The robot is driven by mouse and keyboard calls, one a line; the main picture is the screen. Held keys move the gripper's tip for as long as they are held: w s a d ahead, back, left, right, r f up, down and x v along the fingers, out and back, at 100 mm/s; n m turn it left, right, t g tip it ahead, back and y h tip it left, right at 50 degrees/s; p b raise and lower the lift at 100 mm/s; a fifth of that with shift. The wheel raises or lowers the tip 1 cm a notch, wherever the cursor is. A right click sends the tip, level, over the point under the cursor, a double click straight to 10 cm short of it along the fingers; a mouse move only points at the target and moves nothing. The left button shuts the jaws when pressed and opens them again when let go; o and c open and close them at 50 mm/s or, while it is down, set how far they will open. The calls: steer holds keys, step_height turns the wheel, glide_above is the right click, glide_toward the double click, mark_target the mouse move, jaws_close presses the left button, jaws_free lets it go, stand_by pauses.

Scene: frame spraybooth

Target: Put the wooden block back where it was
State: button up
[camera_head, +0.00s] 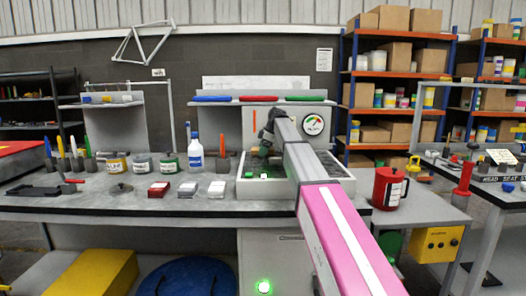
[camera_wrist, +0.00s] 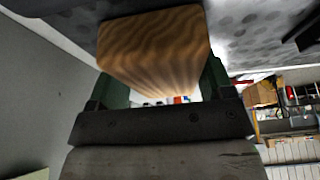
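The wooden block (camera_wrist: 154,42), light brown with wavy dark grain, fills the space between the green fingers of my gripper (camera_wrist: 157,82) in the wrist view. The fingers press against its two sides, so my gripper is shut on it. In the head view my gripper (camera_head: 262,150) is over the left part of a shallow grey tray (camera_head: 320,188) on the bench. The block is small and mostly hidden there by my arm.
A pressure gauge (camera_head: 313,124) is behind. The bench front (camera_head: 110,205) has free room.

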steer(key=shift+s+f, duration=0.65)
steer(key=shift+s, duration=0.05)
steer(key=shift+c, duration=0.6)
steer(key=shift+r, duration=0.1)
steer(key=shift+w+r, duration=0.1)
steer(key=shift+r, duration=0.1)
steer(key=shift+o, duration=0.6)
steer(key=v, duration=0.7)
steer(key=w+v, duration=0.1)
steer(key=v, duration=0.3)
steer(key=shift+d+r, duration=0.1)
steer(key=shift+r, duration=0.2)
